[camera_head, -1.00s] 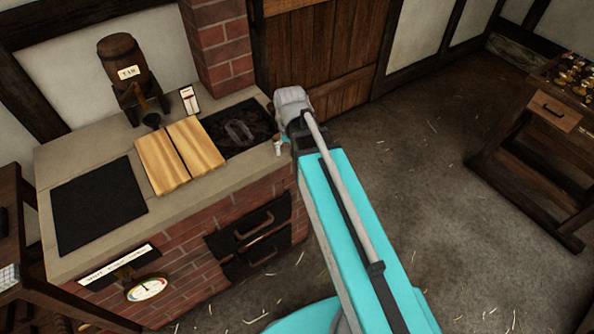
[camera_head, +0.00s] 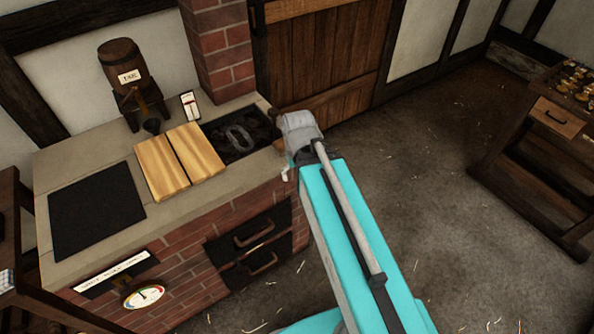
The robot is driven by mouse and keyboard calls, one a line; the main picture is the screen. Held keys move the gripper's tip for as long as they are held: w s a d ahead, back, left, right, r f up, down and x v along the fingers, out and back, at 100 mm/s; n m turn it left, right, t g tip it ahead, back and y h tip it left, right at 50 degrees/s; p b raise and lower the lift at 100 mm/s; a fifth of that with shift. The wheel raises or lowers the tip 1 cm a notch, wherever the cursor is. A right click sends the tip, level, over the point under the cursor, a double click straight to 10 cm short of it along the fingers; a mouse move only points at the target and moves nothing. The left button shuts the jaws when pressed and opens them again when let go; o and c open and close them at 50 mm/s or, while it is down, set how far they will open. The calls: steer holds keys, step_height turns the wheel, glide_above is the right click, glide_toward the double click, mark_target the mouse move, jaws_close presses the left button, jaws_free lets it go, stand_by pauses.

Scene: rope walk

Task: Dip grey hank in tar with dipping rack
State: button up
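A grey looped shape (camera_head: 239,138), which looks like the grey hank, lies in the dark open basin (camera_head: 212,131) at the right end of the brick stove's top. I cannot tell whether tar or a rack lies under it. A wooden barrel labelled TAR (camera_head: 121,62) stands on a dark stand at the back, its spout above a small dark funnel-like cup (camera_head: 152,126). My teal arm reaches up to the stove's right corner, with its grey wrist just right of the basin. My gripper's fingers are not clearly seen.
Two pale wooden boards (camera_head: 180,160) lie left of the basin, then a black plate (camera_head: 97,197). A small gauge card (camera_head: 190,106) stands behind. The stove front has a round dial (camera_head: 145,297) and dark doors (camera_head: 250,245). Open floor lies right, before a workbench (camera_head: 530,165).

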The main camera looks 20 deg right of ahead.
mark_target(273, 110)
steer(key=w+r+m+p, duration=0.1)
steer(key=w+r+p, duration=0.3)
steer(key=w, duration=0.6)
steer(key=w+r+m+p, duration=0.2)
steer(key=w+r+p, duration=0.3)
steer(key=w, duration=0.5)
steer(key=w+r+m+p, duration=0.2)
steer(key=w+r+p, duration=0.3)
steer(key=w, duration=0.4)
steer(key=shift+w+a, duration=0.2)
steer(key=shift+w, duration=0.2)
steer(key=shift+f, duration=0.2)
step_height(273, 110, down, 13)
steer(key=b, duration=1.3)
steer(key=shift+f+b, duration=0.2)
steer(key=shift+b, duration=0.2)
